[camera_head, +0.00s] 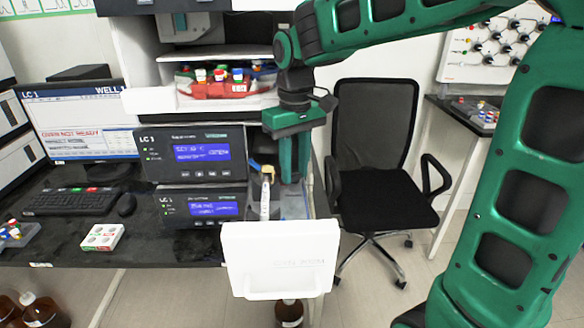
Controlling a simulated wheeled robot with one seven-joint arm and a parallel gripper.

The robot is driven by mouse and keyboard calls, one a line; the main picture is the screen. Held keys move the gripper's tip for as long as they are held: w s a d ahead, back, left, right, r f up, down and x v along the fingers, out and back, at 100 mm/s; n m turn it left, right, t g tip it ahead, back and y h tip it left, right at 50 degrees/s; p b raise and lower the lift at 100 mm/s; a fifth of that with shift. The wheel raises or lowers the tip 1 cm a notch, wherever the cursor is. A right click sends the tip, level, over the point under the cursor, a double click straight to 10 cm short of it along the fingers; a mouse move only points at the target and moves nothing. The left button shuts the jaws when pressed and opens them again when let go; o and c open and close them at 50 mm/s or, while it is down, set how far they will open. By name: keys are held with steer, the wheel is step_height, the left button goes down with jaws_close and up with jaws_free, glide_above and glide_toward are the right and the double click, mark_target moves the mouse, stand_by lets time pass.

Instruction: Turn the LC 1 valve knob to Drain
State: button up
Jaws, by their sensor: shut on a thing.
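The LC 1 stack stands at the middle left, with an upper module (195,153) and a lower module (205,208), each with a lit blue screen. My green gripper (292,178) points down just right of the stack's front. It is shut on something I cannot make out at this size. A yellow-topped upright piece with a pale labelled body (266,195) stands just left of the fingers; whether they touch it is unclear. I cannot pick out the valve knob or its Drain mark.
A white panel (280,258) stands in front, below my gripper. A red tray of bottles (222,88) is on the shelf above. A monitor (78,120), keyboard (70,200) and mouse (127,204) are on the left. A black chair (395,205) stands at right.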

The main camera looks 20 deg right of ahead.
steer(key=o, duration=1.1)
steer(key=shift+c, duration=0.2)
step_height(320, 180, up, 11)
steer(key=shift+w+f, duration=0.1)
